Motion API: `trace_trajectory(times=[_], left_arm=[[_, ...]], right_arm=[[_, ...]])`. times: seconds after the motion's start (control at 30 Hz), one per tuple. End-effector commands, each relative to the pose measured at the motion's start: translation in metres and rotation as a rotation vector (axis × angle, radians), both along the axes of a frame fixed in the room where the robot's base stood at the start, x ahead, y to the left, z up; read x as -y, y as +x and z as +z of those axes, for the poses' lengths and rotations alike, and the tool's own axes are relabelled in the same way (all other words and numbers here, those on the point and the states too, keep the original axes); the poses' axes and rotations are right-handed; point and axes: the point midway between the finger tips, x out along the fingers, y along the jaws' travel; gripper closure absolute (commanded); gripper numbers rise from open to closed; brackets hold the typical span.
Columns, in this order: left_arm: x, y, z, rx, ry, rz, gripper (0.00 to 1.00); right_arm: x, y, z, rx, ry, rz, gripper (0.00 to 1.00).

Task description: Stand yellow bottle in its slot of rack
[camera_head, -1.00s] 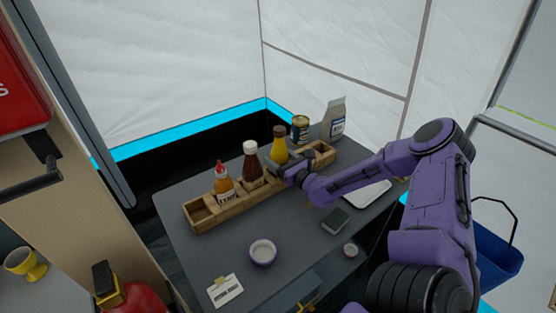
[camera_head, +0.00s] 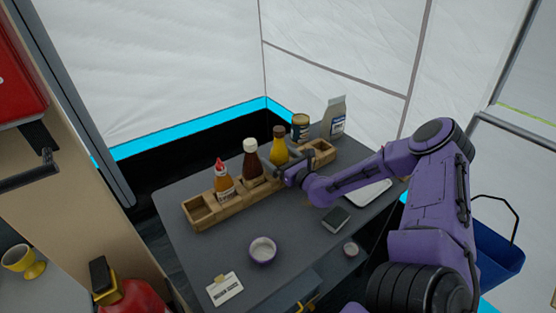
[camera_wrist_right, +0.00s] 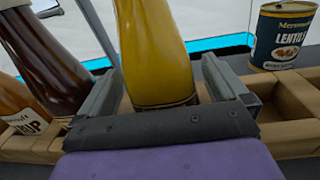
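The yellow bottle (camera_head: 279,145) stands upright in a slot of the wooden rack (camera_head: 203,214), right of the brown bottle (camera_head: 252,160). In the right wrist view the yellow bottle (camera_wrist_right: 155,50) rises between my fingers, with its lower end down among the rack's wooden walls (camera_wrist_right: 290,100). My right gripper (camera_head: 287,170) is at the front of the rack, low on the bottle. Its fingers (camera_wrist_right: 162,85) are spread on both sides of the bottle, with a visible gap at the right finger. The bottle's base is partly hidden by the gripper. My left gripper is not in view.
An orange sauce bottle (camera_head: 224,184) stands further left in the rack. A lentils can (camera_head: 300,127) and a carton (camera_head: 334,117) stand behind its right end. A purple bowl (camera_head: 263,251), a card (camera_head: 225,289) and a dark box (camera_head: 336,219) lie in front.

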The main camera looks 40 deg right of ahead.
Motion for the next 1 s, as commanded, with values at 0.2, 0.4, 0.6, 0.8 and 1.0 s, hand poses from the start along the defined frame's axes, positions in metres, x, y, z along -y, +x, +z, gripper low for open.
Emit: trace_trajectory(times=[0.2, 0.4, 0.6, 0.8, 1.0], left_arm=[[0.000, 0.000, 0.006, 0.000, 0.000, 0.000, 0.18], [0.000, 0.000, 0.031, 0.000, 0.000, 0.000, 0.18], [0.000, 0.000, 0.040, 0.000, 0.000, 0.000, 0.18], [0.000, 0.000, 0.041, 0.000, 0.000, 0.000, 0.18], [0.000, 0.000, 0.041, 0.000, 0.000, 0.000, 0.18]], right_arm=[[0.000, -0.008, 0.002, -0.003, 0.000, -0.001, 0.00], [-0.003, -0.050, 0.007, -0.002, 0.001, -0.001, 0.00], [-0.006, -0.091, 0.001, -0.003, -0.001, 0.003, 0.00], [-0.006, -0.105, 0.000, 0.000, 0.000, 0.000, 0.00], [-0.006, -0.105, 0.000, 0.000, 0.000, 0.000, 0.00]])
